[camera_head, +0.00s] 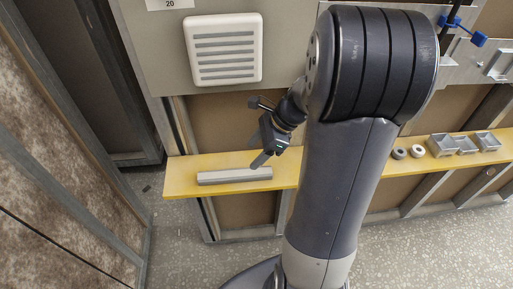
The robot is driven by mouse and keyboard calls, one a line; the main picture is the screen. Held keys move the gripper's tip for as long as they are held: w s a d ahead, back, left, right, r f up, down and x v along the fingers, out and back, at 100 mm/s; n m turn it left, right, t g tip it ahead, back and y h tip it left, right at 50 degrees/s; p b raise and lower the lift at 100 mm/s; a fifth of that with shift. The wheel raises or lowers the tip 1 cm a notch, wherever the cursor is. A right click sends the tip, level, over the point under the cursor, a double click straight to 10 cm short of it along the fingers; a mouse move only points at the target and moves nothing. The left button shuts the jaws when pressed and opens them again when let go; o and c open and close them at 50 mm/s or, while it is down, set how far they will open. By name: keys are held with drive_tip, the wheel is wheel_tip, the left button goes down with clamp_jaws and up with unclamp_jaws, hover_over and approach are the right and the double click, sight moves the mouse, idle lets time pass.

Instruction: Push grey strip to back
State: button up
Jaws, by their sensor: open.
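The grey strip (234,176) is a straight bar lying lengthwise on a yellow shelf (180,178), left of my arm. It lies roughly parallel to the shelf, with bare yellow surface in front of it and behind it. My gripper (258,152) is open and empty, close to the strip's right part on its back side as seen here. I cannot tell whether a fingertip touches the strip. My arm hides the middle of the shelf.
A white vent grille (225,48) is on the wall above. At the right, the shelf holds two rings (417,151) and several grey bins (441,145). A blue-handled valve (478,39) is at the upper right. Metal studs (121,85) stand at the left.

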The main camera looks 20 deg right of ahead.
sight(235, 173)
drive_tip(key=b+x, duration=0.1)
drive_tip(key=x, duration=0.9)
drive_tip(key=shift+c, duration=0.5)
drive_tip(key=c, duration=1)
